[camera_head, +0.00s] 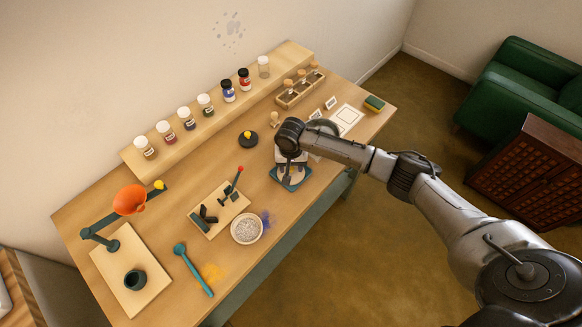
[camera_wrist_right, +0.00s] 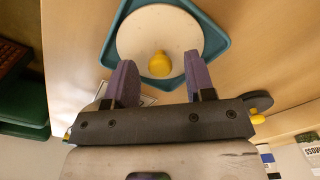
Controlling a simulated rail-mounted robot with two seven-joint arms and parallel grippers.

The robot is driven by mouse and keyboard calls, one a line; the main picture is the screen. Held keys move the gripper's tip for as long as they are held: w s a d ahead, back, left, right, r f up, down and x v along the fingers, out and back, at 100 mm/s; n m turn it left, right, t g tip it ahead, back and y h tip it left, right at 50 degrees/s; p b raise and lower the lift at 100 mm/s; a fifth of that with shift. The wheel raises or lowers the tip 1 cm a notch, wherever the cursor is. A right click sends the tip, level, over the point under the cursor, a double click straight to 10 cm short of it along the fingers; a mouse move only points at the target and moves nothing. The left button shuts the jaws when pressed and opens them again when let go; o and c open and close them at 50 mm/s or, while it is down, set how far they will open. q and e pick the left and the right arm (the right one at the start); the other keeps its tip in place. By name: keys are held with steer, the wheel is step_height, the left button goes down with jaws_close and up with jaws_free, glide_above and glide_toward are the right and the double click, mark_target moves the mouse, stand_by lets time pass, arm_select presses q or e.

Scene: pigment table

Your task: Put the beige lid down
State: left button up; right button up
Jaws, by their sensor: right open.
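The beige lid (camera_wrist_right: 150,30) is a round pale disc with a yellow knob (camera_wrist_right: 159,65). In the right wrist view it lies within the rim of a teal tray (camera_wrist_right: 217,40). My right gripper (camera_wrist_right: 160,75) is open, and its two purple-grey fingers show on either side of the knob with gaps to it. I cannot tell how high the fingertips are above the lid. In the head view my right gripper (camera_head: 291,160) is over the teal tray (camera_head: 289,186) and hides much of the lid. My left gripper is not in view.
A black lid with a yellow knob (camera_head: 247,139) lies to the left. A bowl of grey stuff (camera_head: 247,229), a board with a black stand (camera_head: 220,208) and an orange lamp (camera_head: 130,199) are farther left. Jars line the back shelf (camera_head: 165,152). Cards and a sponge (camera_head: 374,103) lie right.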

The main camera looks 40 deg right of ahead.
mark_target(291, 168)
step_height(291, 168, up, 11)
steer(key=p, duration=0.1)
steer(key=s+a+f+n, duration=0.1)
steer(key=s+a+f, duration=0.1)
steer(key=a, duration=0.1)
steer(key=s+a+f+n, duration=0.2)
steer(key=s+a+f, duration=0.1)
steer(key=s+a+f+n+y, duration=0.1)
steer(key=s+a+f, duration=0.1)
steer(key=s+a, duration=0.1)
steer(key=shift+s+a+f+n+t, duration=0.1)
steer(key=shift+a+f+n+t, duration=0.2)
steer(key=shift+t, duration=0.1)
steer(key=s+a+f+n+t, duration=0.1)
steer(key=s+a+n, duration=0.15)
steer(key=s, duration=0.55)
steer(key=s+a+f+n+t, duration=0.1)
steer(key=s+a+n, duration=0.15)
steer(key=s, duration=0.55)
steer(key=s+d+r, duration=0.2)
steer(key=s+d, duration=0.1)
steer(key=s, duration=0.4)
steer(key=shift+s+r+t+h, duration=0.15)
steer(key=shift+s+t+h, duration=0.15)
steer(key=shift+t+h, duration=0.1)
